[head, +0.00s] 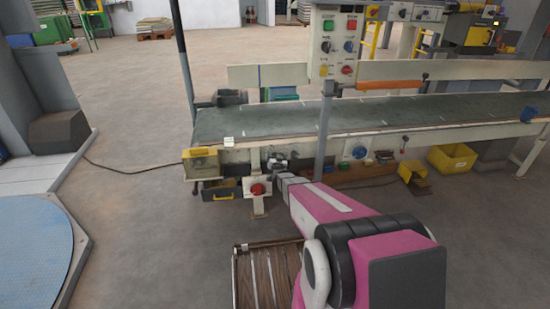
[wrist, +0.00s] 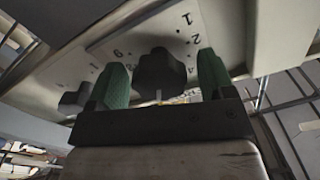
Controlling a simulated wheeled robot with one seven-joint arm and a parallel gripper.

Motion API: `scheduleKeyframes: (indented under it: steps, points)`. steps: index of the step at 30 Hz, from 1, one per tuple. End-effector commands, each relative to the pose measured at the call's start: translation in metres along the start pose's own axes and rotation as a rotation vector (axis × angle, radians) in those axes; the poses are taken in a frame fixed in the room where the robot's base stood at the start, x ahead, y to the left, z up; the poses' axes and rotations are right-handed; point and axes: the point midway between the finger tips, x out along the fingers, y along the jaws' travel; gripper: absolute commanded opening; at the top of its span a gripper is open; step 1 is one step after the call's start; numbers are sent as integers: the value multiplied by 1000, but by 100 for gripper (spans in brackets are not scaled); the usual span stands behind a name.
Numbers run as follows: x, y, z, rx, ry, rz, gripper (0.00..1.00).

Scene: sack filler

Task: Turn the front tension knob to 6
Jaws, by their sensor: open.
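A dark lobed knob (wrist: 160,77) stands on a pale dial plate (wrist: 150,28) in the wrist view. Numerals are printed around it; a 1 and a 2 read at upper right, and one at left looks like a 6. The knob's pointer cannot be made out. My gripper (wrist: 162,76) has its two green fingers apart, one on each side of the knob; a gap shows on both sides, wider at right. In the head view my gripper (head: 277,166) is at the machine's front, below the belt; the knob cannot be made out there.
A second dark knob (wrist: 75,97) is left of the fingers in the wrist view. In the head view a red knob (head: 257,189) sits just below my gripper, and a grey post (head: 325,140) stands close at its right. The conveyor belt (head: 260,120) runs above.

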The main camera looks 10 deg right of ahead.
Motion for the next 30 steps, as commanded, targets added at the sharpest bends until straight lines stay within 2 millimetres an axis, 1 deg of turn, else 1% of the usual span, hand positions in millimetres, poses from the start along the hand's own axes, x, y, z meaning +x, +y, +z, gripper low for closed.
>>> scheduleKeyframes:
  steps: [5, 15, 18, 22, 30]
  points:
    - [-21, 0, -1, 0, -1, 0, 75]
    - [-84, 0, -2, 0, -2, 1, 75]
    - [-97, 0, -1, 0, -1, 0, 75]
    - [-105, 0, 0, 0, 0, 0, 75]
    - [-104, 0, 0, 0, 0, 0, 75]
